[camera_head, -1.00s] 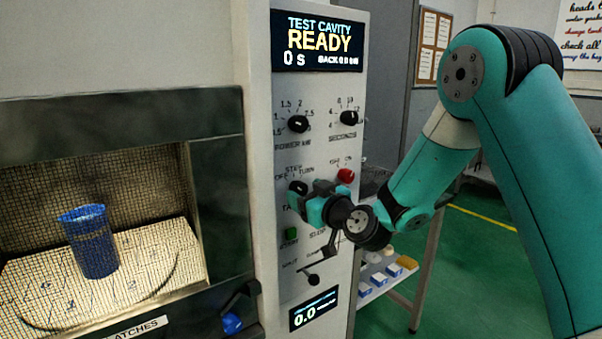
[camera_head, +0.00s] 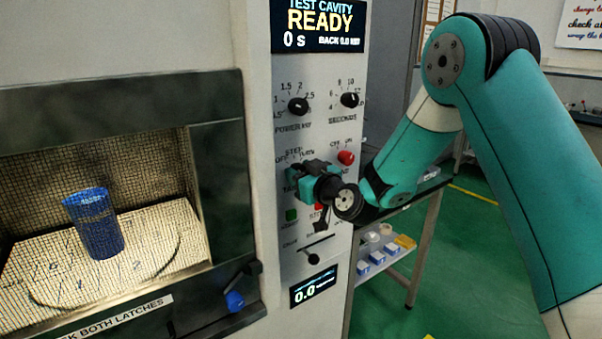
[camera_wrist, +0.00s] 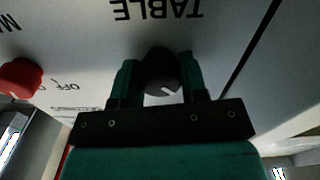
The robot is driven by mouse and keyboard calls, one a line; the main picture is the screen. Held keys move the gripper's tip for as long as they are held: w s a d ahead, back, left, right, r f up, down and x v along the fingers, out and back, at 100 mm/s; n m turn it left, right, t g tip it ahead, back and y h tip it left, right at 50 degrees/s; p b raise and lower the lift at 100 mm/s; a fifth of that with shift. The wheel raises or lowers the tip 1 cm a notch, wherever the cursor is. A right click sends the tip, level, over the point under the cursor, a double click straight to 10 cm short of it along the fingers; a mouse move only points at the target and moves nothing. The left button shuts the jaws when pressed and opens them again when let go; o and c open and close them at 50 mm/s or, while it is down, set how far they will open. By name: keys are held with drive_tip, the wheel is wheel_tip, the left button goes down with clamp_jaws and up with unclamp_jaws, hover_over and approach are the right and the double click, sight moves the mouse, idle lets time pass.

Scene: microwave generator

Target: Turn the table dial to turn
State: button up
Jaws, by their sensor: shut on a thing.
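The table dial is a black round knob (camera_wrist: 162,72) with a white mark. In the wrist view it sits between the two teal fingers of my gripper (camera_wrist: 161,78), which are shut on it. The panel lettering TABLE appears upside down beyond it. In the head view my gripper (camera_head: 301,176) is at the panel and covers most of the dial. The STEP and TURN labels show just above it. I cannot tell which label the mark points to.
A red knob (camera_head: 346,158) is right of the dial, with POWER (camera_head: 298,106) and SECONDS (camera_head: 349,100) knobs above. A green button (camera_head: 291,215) and a lever (camera_head: 314,257) are below. The display (camera_head: 320,24) reads READY. A blue cup (camera_head: 97,224) stands inside the cavity at left.

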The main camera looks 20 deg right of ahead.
drive_tip(key=shift+m, duration=0.3)
drive_tip(key=m, duration=0.3)
drive_tip(key=shift+m+b, duration=0.4)
drive_tip(key=m, duration=0.4)
drive_tip(key=m+p, duration=0.1)
drive_tip(key=m, duration=0.4)
drive_tip(key=m+p, duration=0.1)
drive_tip(key=m, duration=0.3)
drive_tip(key=shift+m+p, duration=0.3)
drive_tip(key=o, duration=0.9)
drive_tip(key=shift+o, duration=0.2)
